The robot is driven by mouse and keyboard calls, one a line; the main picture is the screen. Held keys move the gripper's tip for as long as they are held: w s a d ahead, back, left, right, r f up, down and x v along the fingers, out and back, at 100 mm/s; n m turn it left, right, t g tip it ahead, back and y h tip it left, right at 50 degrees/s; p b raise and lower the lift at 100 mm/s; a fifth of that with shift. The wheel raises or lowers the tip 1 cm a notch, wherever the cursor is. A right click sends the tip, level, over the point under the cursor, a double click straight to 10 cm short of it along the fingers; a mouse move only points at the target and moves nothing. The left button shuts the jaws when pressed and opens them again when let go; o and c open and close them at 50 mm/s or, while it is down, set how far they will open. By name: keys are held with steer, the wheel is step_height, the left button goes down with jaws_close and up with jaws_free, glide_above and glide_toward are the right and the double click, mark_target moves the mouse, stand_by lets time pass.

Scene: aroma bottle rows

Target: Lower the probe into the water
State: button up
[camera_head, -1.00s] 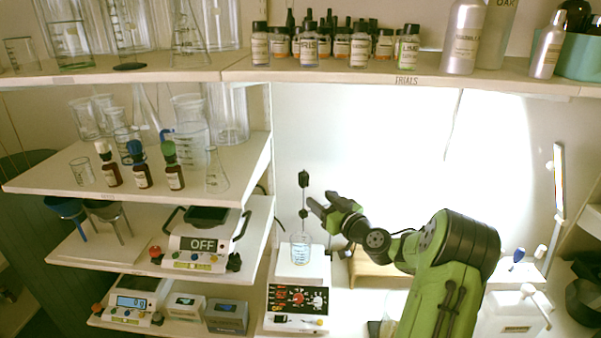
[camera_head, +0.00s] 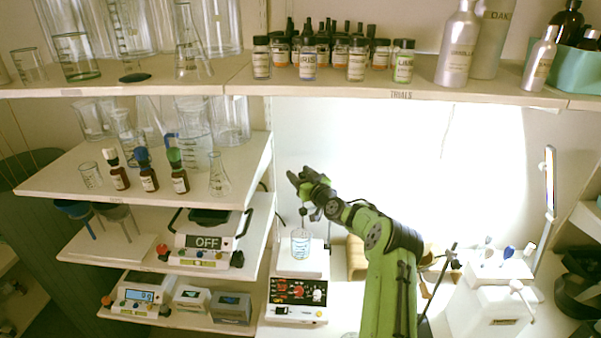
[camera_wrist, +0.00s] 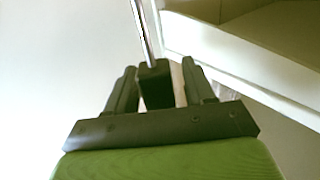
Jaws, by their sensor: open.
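A glass beaker of water (camera_head: 300,244) stands on a white hotplate (camera_head: 297,292) with a dark control panel. The dark probe piece (camera_head: 303,211) shows above the beaker, with a thin rod below it; most of it is hidden behind my gripper. My gripper (camera_head: 300,181) is open, above the beaker. In the wrist view, my gripper's fingers (camera_wrist: 160,68) stand on either side of a black block (camera_wrist: 155,86) with a metal rod (camera_wrist: 144,34) running up from it. Small gaps seem to show beside the block. Whether the probe's tip touches the water is too small to tell.
A shelf edge (camera_head: 245,165) with several bottles and glassware lies close to the left. A balance reading OFF (camera_head: 205,243) is left of the hotplate. A white container (camera_head: 490,310) stands at the right.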

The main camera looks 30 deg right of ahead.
steer(key=shift+c, duration=0.4)
jaws_close()
steer(key=shift+f, duration=0.1)
step_height(320, 180, down, 10)
steer(key=b, duration=1.1)
steer(key=shift+b, duration=0.4)
steer(key=shift+s+f, duration=0.1)
steer(key=shift+c, duration=0.7)
jaws_free()
steer(key=shift+o, duration=1.1)
